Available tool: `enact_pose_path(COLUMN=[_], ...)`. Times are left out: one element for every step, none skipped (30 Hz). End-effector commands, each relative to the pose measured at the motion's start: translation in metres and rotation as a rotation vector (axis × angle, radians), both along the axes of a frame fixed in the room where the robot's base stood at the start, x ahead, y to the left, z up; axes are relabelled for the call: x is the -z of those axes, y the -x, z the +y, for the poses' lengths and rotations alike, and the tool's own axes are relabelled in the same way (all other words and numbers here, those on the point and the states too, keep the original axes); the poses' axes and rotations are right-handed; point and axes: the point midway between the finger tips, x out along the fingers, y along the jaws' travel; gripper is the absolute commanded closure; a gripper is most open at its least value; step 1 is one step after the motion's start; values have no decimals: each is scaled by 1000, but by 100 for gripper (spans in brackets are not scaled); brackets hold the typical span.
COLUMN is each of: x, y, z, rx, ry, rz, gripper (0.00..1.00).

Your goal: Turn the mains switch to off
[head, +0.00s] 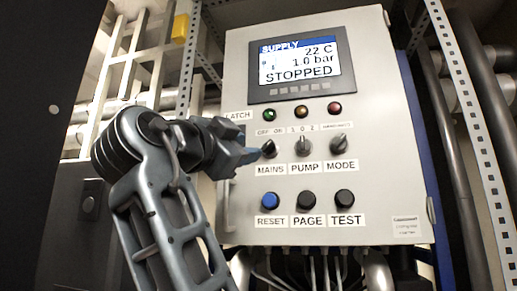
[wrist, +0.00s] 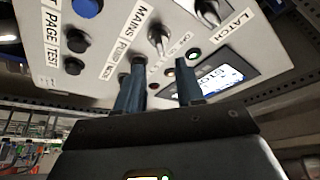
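The mains switch (head: 268,148) is a dark rotary knob above the MAINS label, under small OFF and ON marks, on the grey panel (head: 385,180). Its exact pointer position is hard to read in the head view. In the wrist view the mains switch (wrist: 158,36) shows just beyond the gap between my fingertips. My gripper (head: 258,154) comes from the left, close to the switch; I cannot tell whether it touches. In the wrist view my gripper (wrist: 160,66) has its two blue fingers apart, with nothing between them.
The pump switch (head: 303,146) and mode switch (head: 341,145) sit to the right. Below are the blue reset button (head: 270,201), page button (head: 307,200) and test button (head: 344,198). A screen (head: 300,60) reads STOPPED. A latch knob (wrist: 208,12) shows in the wrist view.

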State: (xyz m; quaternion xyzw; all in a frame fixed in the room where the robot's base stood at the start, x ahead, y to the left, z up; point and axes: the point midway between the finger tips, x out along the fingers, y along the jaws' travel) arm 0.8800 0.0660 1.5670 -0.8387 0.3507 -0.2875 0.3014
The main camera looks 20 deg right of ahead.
Motion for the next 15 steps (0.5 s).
enact_pose_path(x=[-3, -4, -5, -7, -8, -10, -12, -13, -15, -16, -17, -18, -19, -20, -20], y=[-2, -4, -7, -9, -11, -15, -18, -21, -25, -28, -30, -33, -35, -37, -39], z=[-4, -6, -10, -13, -17, -22, -25, -29, -34, -37, -40, -44, -47, -49, -52], rx=[3, 3, 3, 3, 4, 4, 3, 3, 5, 4, 3, 3, 3, 2, 1], ry=[-1, -1, -2, -1, -1, 0, 0, 1, 0, -1, -1, 0, 1, 1, 1], rz=[0, 0, 0, 0, -1, 0, 0, 1, 1, 1, 1, 2, 1, 0, 0], gripper=[63, 63, 63, 63, 63, 63, 63, 63, 63, 63, 63, 63, 63, 63, 63])
